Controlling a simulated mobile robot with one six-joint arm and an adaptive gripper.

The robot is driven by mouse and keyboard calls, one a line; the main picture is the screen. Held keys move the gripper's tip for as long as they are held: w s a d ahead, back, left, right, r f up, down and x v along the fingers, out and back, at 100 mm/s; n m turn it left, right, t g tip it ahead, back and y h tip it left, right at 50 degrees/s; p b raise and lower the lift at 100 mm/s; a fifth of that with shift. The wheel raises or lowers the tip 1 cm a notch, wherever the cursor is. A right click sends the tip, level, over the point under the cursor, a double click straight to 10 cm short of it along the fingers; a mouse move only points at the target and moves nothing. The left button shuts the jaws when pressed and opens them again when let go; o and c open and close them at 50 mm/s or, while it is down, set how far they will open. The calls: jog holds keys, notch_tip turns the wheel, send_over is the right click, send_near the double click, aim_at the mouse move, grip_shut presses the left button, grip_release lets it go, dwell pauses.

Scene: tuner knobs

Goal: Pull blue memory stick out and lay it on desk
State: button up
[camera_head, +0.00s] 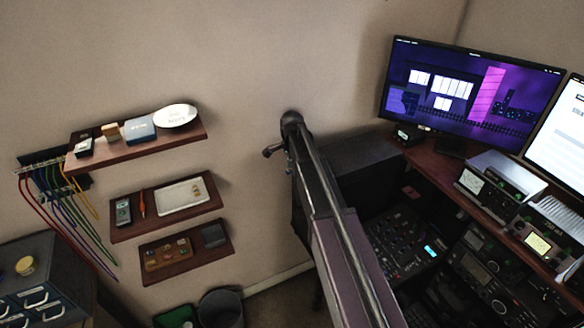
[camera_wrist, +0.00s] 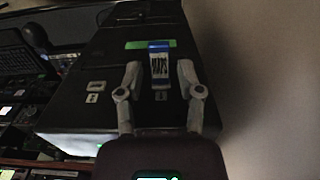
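The blue memory stick (camera_wrist: 160,51) shows in the wrist view, with a white label reading "MAPS" on it. It stands at a dark box-like unit (camera_wrist: 112,62), in front of a green strip (camera_wrist: 135,45). Where it enters the unit is hard to make out. My gripper (camera_wrist: 159,70) has one finger on each side of the stick, with a visible gap on both sides. It is open and holds nothing. In the head view my arm covers part of the dark unit (camera_head: 350,165), and the stick and fingertips cannot be made out.
A wooden desk (camera_head: 425,160) carries a large monitor (camera_head: 470,90), radio units (camera_head: 498,183) and a dark mixer panel (camera_head: 400,235). Wall shelves (camera_head: 150,152) with small objects and hanging cables (camera_head: 60,215) are at the left. A bare wall (camera_wrist: 260,80) lies right of my gripper.

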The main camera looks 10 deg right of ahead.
grip_shut()
jog(key=shift+s+a, duration=0.2)
jog(key=shift+a, duration=0.55)
jog(key=shift+s+a, duration=0.2)
jog(key=shift+a, duration=0.5)
jog(key=shift+s+a, duration=0.2)
jog(key=shift+a, duration=0.55)
dwell(0.5)
notch_tip(320, 180, down, 8)
jog(key=b, duration=0.8)
jog(key=shift+s, duration=0.15)
